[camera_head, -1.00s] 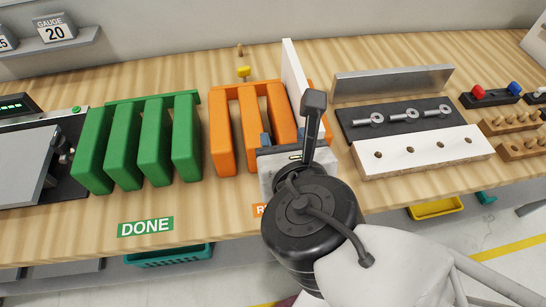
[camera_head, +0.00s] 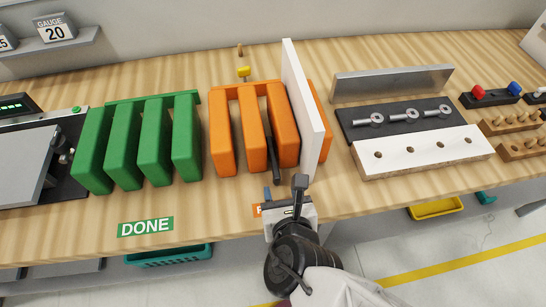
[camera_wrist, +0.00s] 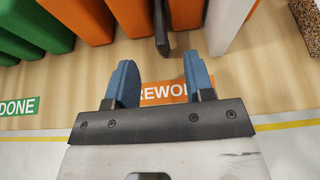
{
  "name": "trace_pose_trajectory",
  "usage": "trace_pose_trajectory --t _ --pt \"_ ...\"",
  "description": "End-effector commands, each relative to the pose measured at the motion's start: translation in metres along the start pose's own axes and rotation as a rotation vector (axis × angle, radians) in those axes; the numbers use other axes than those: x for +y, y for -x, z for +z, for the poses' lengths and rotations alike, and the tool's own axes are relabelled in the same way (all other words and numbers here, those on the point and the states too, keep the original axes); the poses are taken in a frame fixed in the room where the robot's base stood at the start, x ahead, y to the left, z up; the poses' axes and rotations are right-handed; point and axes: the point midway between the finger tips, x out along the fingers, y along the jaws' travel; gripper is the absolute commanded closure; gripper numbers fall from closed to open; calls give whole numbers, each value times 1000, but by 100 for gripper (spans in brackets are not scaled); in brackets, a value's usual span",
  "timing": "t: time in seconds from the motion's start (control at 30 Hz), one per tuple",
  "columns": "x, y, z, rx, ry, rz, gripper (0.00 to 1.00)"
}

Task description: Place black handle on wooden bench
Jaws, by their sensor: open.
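A long black bar, which looks like the black handle (camera_head: 272,150), sits in a gap of the orange rack (camera_head: 221,140), its near end sticking out toward the front. Its near end also shows in the wrist view (camera_wrist: 161,30). I cannot tell whether it rests on the wooden bench (camera_head: 210,210) or on the rack. My gripper (camera_head: 284,200) is at the bench's front edge, in front of the rack and apart from the bar. In the wrist view my gripper (camera_wrist: 156,75) has its blue fingers spread with nothing between them, over the REWORK label (camera_wrist: 163,92).
A white panel (camera_head: 303,105) stands upright at the orange rack's right side. The green rack (camera_head: 110,150) stands to the left, behind the DONE label (camera_head: 146,226). A white-topped board with holes (camera_head: 425,150) and a dark mat with bolts (camera_head: 360,122) lie to the right.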

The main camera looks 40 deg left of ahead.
Motion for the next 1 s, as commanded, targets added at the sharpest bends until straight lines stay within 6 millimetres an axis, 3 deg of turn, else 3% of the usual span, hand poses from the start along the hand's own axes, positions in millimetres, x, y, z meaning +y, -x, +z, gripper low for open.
trace_pose_trajectory --t 0.4,0.8,1.0 --pt "0 -2 -2 0 0 0 52" --pt "0 -25 -2 0 0 0 52" --pt "0 -27 -1 0 0 0 52"
